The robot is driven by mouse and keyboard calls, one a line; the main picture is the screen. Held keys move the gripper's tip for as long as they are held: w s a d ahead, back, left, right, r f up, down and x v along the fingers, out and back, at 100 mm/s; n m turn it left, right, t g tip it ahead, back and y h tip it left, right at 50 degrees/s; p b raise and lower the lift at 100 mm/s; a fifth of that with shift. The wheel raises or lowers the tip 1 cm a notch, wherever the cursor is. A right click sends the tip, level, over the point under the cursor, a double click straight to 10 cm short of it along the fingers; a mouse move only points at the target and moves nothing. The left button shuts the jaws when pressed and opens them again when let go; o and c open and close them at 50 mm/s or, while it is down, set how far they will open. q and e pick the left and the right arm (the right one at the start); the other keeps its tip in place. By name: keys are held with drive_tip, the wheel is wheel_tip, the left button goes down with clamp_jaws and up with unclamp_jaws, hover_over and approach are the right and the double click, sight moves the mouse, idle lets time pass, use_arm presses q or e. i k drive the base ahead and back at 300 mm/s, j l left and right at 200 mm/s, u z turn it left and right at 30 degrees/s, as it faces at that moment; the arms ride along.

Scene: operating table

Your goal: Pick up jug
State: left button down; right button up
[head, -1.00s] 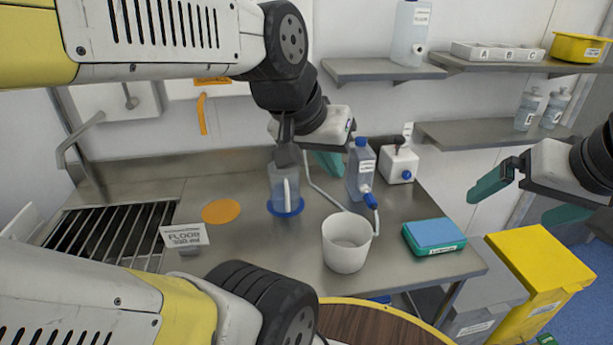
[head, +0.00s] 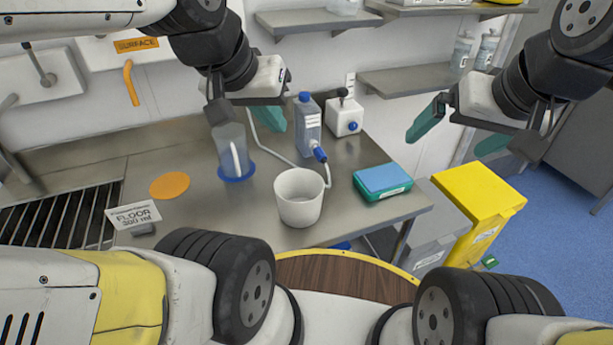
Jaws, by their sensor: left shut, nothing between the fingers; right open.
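A clear jug (head: 231,158) with a pale handle stands upright on a blue disc (head: 237,173) on the steel table. A dark part of my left wrist covers its top edge in this view. My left gripper (head: 276,122), with teal fingers, is shut and empty. It shows to the right of the jug, above the table; I cannot tell its exact distance from the jug. My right gripper (head: 460,132) is open and empty, with its teal fingers apart, in the air on the right above the bins.
A white bucket (head: 299,200), a blue-capped bottle (head: 308,135) with a hose, a white container (head: 343,117) and a teal box with blue lid (head: 383,182) stand right of the jug. An orange disc (head: 170,186), a FLOOR sign (head: 133,215) and a sink grate (head: 62,215) lie left.

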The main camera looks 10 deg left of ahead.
sight(234, 155)
drive_tip(key=k+u, duration=0.1)
drive_tip(key=u, duration=0.95)
